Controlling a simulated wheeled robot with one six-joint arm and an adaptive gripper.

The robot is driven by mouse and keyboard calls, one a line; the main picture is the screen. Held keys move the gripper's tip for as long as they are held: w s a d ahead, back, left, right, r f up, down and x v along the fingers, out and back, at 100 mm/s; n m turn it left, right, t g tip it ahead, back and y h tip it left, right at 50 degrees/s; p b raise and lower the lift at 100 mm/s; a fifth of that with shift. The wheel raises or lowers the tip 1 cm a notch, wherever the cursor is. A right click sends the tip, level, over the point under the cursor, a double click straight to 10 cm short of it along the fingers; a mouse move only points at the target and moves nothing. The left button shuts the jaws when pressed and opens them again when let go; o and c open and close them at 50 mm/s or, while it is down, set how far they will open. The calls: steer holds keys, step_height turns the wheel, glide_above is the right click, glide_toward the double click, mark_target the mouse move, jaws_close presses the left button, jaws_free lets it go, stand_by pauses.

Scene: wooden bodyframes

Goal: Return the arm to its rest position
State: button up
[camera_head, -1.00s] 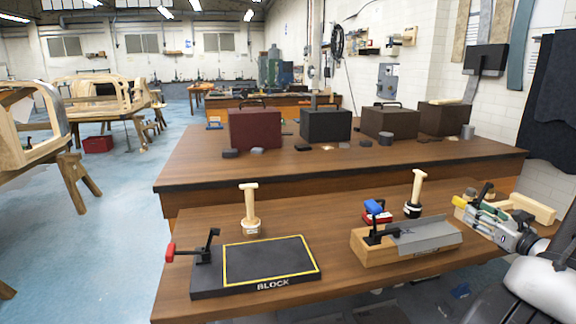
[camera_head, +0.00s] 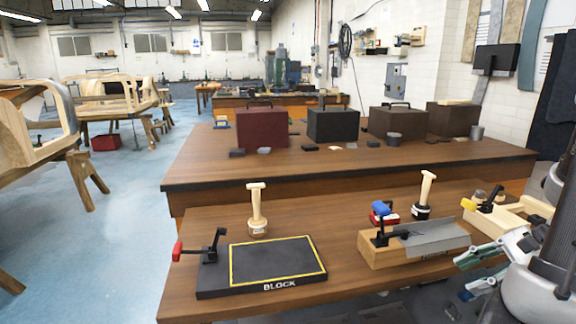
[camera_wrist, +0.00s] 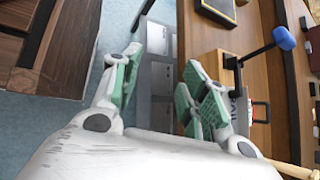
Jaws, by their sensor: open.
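My gripper (camera_head: 490,262) is at the right of the head view, low beside the front edge of the near bench. Its fingers with green pads point left. In the wrist view my gripper (camera_wrist: 165,85) shows its two fingers spread apart, with nothing between them. Past them are the blue floor and grey boxes below the bench. My arm stands at the right edge of the head view, partly cut off.
The near bench (camera_head: 350,283) holds a black BLOCK plate (camera_head: 277,262), a wooden fixture with a grey metal piece (camera_head: 437,237), two wooden-handled stamps (camera_head: 257,210) (camera_head: 425,196) and a wooden clamp fixture (camera_head: 510,214). Cases stand on the bench behind. Open floor lies left.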

steer(key=s+a+r+n+h, duration=0.2)
steer(key=a+r+n+h, duration=0.1)
steer(key=r+n, duration=0.5)
steer(key=s+a+r+n+h, duration=0.2)
steer(key=a+r+n+h, duration=0.2)
steer(key=r+n, duration=0.5)
steer(key=shift+r+n+t+h, duration=0.3)
steer(key=shift+t+h, duration=0.1)
steer(key=shift+h, duration=0.5)
